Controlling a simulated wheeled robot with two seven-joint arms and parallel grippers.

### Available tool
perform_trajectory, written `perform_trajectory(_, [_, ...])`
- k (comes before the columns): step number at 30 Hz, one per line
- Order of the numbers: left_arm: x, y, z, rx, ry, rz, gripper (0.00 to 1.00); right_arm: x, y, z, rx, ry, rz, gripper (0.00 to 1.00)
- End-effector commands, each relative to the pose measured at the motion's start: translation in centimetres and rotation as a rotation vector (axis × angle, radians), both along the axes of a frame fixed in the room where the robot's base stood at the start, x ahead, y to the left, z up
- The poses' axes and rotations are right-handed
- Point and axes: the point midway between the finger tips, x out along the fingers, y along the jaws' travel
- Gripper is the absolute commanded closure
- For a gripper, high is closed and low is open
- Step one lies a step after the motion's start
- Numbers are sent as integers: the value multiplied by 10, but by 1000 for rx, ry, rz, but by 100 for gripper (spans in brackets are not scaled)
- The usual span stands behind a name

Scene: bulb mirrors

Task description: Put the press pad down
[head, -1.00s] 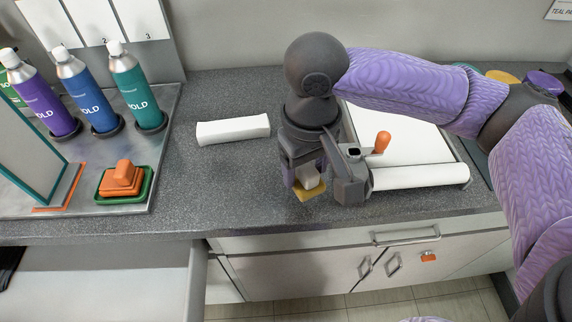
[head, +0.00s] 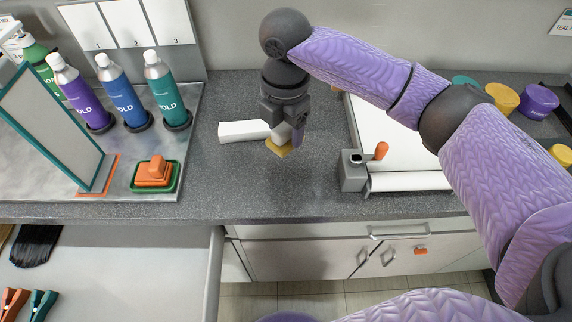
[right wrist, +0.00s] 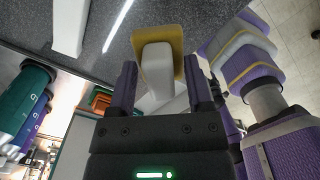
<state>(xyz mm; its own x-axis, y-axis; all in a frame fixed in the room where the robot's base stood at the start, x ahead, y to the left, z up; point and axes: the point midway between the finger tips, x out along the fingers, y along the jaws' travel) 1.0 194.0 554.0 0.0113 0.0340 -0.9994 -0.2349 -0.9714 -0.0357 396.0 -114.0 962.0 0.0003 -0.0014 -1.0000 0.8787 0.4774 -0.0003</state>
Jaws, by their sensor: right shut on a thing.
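The press pad (head: 279,148) has a yellow face and a pale handle. My right gripper (head: 285,132) is shut on its handle, over the bare counter in the middle of the head view. In the right wrist view the pad (right wrist: 176,48) shows between the two fingers, with its pale handle toward me. The pad is low over the grey counter (head: 270,182); I cannot tell whether it touches it. My left gripper is not in view.
A white roll or block (head: 240,131) lies just left of the pad. A board with a crank roller (head: 381,150) stands to the right. An orange block in a green tray (head: 153,172), a mirror (head: 50,125) and several bottles (head: 122,95) are at left. Counter in front is free.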

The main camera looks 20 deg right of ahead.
Motion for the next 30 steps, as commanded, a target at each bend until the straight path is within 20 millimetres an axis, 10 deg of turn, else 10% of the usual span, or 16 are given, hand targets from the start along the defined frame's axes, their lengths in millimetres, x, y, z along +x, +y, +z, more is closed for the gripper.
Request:
perform_trajectory(13, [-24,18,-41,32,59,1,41,-1,0,-98,-2,5,9,92])
perform_trajectory(23, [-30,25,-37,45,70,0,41,0,0,-100,-1,0,9,92])
perform_trajectory(24, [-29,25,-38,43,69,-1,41,0,0,-101,-1,0,9,33])
perform_trajectory(30, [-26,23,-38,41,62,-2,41,0,0,-101,-1,0,9,0])
